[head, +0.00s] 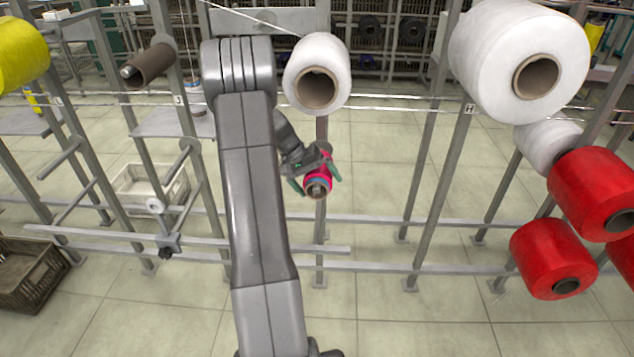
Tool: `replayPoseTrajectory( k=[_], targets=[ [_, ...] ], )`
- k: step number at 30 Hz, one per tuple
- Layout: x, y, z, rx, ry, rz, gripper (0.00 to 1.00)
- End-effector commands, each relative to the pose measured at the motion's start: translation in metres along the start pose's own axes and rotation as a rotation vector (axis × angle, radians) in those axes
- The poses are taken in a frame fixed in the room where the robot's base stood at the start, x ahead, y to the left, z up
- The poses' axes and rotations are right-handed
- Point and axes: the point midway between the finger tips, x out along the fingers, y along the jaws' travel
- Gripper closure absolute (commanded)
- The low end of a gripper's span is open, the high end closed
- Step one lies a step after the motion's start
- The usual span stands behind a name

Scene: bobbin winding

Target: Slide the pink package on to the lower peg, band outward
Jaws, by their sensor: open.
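The small pink package (326,173) is right of the middle in the head view, in front of a grey upright post (321,238). Its end with a bluish band faces the camera, and a brownish core shows in the middle. My gripper (316,184) is open, with a green-tipped finger on either side of the package. I cannot tell whether the fingers touch it. The lower peg is hidden behind the package, so I cannot tell how far the package is on it.
A large white package (336,72) hangs above on the same post. A bigger white package (490,60) and red packages (545,262) are at right. A brown empty tube (153,66) is at upper left. Horizontal rails (380,266) cross below; crates (30,280) stand on the floor at left.

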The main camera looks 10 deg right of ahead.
Motion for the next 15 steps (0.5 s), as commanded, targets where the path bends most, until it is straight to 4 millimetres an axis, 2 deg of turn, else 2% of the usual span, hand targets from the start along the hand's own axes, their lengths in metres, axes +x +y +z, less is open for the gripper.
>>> replayPoseTrajectory(
  k=[5, 8, 15],
  targets=[
    [-0.011, 0.0, -0.001, 0.0, 0.001, 0.0, 0.0],
    [-0.028, 0.0, -0.001, 0.001, 0.003, -0.001, 0.0],
    [-0.084, 0.0, -0.001, 0.0, 0.005, -0.002, 0.0]
  ],
)
